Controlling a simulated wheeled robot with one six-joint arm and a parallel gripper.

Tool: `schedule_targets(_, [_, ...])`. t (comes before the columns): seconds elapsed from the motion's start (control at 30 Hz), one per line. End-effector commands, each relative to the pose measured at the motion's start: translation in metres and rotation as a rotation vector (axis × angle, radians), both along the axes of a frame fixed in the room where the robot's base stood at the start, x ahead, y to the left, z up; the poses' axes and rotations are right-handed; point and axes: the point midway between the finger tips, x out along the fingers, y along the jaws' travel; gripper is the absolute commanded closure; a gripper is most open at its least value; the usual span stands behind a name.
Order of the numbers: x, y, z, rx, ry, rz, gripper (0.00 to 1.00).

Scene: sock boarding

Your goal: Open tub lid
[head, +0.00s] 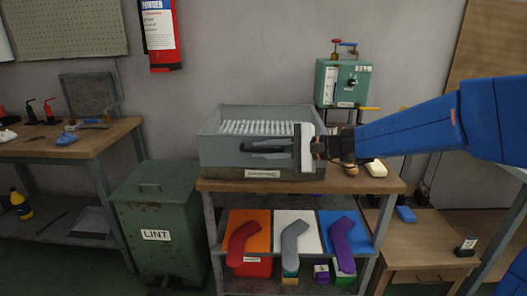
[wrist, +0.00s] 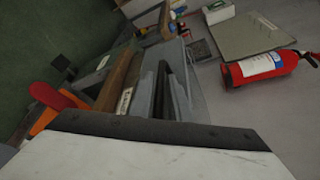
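A green metal tub (head: 160,215) labelled LINT stands on the floor left of the workbench.
Orange, white and blue panels with socks lie on the shelf below the bench (head: 390,184). A green gauge unit (head: 341,83) stands at the back right. A wooden table (head: 100,143) is at left. A red extinguisher (head: 160,35) hangs on the wall.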

Motion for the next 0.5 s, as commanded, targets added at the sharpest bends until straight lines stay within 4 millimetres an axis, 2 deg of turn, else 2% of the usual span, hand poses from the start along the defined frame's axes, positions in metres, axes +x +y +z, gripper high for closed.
schedule_targets(0.27, [0.0006,0.0007,-0.0001,-0.001,0.0,-0.001,0.83])
schedule_targets(0.33, [0.0006,0.0007,-0.0001,0.0,0.0,0.0,0.97])
schedule_targets(0.37, [0.0006,0.0007,-0.0001,-0.001,0.0,-0.001,1.0])
schedule_targets(0.5, [0.0005,0.0007,-0.0002,0.0,0.0,0.0,1.0])
